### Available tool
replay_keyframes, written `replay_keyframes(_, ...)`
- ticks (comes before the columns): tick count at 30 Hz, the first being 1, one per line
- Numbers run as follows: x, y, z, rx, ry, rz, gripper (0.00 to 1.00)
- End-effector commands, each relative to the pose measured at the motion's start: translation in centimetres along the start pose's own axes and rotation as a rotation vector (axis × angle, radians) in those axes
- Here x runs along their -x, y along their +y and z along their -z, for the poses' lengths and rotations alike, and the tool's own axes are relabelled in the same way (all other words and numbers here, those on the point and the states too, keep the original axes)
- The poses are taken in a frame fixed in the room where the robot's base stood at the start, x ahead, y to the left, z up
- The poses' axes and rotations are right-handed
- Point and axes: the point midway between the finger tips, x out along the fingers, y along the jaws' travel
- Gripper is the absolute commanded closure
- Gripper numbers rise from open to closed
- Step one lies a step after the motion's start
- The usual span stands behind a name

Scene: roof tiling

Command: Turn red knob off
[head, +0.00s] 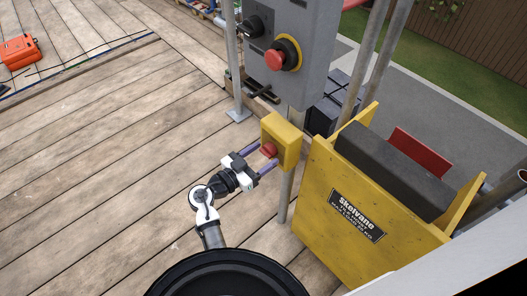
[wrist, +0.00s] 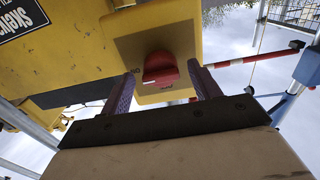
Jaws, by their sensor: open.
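The red knob (head: 269,150) sits on the front of a small yellow box (head: 287,139) fixed to a grey post. In the wrist view the red knob (wrist: 160,68) shows on the yellow plate, with a pale mark near its lower edge. My gripper (head: 264,158) is open, with its two purple fingers pointing at the box. In the wrist view the fingers of my gripper (wrist: 163,88) stand on either side of the knob, with gaps on both sides. I cannot tell how far the fingertips are from the plate.
A grey control box (head: 305,45) above carries another red knob on a yellow ring (head: 283,55) and a black knob (head: 251,27). A yellow Skelvane unit (head: 318,205) stands at right. An orange case (head: 19,51) lies far left. The wooden deck (head: 110,150) at left is mostly clear.

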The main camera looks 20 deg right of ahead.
Motion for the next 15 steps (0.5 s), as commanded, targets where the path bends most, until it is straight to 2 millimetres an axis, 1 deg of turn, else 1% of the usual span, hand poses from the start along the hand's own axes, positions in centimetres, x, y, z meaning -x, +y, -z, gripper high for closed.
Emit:
replay_keyframes(1, -0.43, 0.00, 0.09, 0.000, 0.000, 0.000, 0.38)
replay_keyframes(4, -0.89, -0.01, -0.02, 0.000, -0.001, 0.001, 0.38)
replay_keyframes(12, -1.05, -0.02, -0.08, 0.000, -0.001, 0.002, 0.38)
replay_keyframes(13, -1.04, -0.02, -0.07, 0.000, -0.001, 0.002, 0.39)
replay_keyframes(15, -1.03, -0.02, -0.07, 0.000, -0.001, 0.002, 0.48)
